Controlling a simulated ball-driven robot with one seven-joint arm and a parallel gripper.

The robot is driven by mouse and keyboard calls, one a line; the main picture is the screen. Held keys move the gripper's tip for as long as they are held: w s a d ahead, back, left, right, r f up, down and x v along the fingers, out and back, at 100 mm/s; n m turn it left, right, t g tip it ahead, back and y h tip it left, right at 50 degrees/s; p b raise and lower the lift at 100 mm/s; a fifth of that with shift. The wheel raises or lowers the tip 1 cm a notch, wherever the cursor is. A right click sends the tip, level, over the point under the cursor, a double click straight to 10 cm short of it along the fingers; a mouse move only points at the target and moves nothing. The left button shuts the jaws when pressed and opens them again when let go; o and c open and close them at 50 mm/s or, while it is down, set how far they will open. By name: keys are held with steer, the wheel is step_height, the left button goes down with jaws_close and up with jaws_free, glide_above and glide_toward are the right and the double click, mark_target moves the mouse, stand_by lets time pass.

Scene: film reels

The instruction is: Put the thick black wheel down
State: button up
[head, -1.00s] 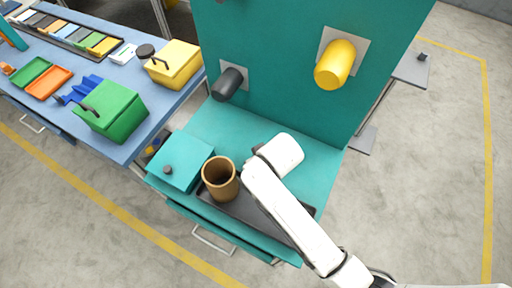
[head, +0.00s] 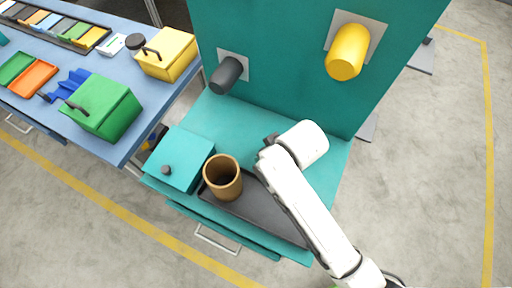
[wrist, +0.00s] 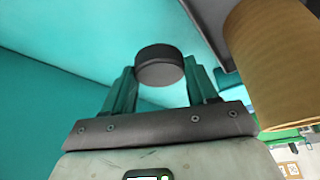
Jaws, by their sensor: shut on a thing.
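The thick black wheel (wrist: 159,64) is a short dark disc in the wrist view. My gripper (wrist: 160,82) is shut on it, with one teal finger on each side. In the head view my white arm reaches over the teal bench, and its end hides most of the gripper and wheel. The wheel appears above the teal surface; I cannot tell whether it touches anything below.
A brown open cup (head: 223,178) stands at the left end of a dark tray (head: 262,207), close beside my gripper. A teal box (head: 179,158) is left of it. A black peg (head: 226,75) and a yellow peg (head: 348,52) stick out from the teal back panel (head: 285,70).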

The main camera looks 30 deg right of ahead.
steer(key=s+r+n+y+b, duration=0.1)
steer(key=s+r+n, duration=0.2)
steer(key=s+r, duration=0.5)
steer(key=shift+n, duration=0.3)
steer(key=w+f, duration=0.1)
steer(key=w, duration=0.1)
steer(key=w+f, duration=0.2)
steer(key=w, duration=0.1)
steer(key=w+f, duration=0.1)
steer(key=w, duration=0.1)
steer(key=shift+w+d+f, duration=0.15)
steer(key=shift+d+f, duration=0.05)
steer(key=shift+d, duration=0.2)
steer(key=w+f, duration=0.4)
steer(key=f, duration=0.1)
steer(key=shift+w+d+f+b, duration=0.15)
steer(key=shift+d+b, duration=0.15)
steer(key=shift+d, duration=0.1)
steer(key=shift+w+f, duration=0.2)
steer(key=shift+f, duration=1.7)
steer(key=shift+f, duration=0.15)
steer(key=o, duration=1.2)
steer(key=shift+c, duration=0.2)
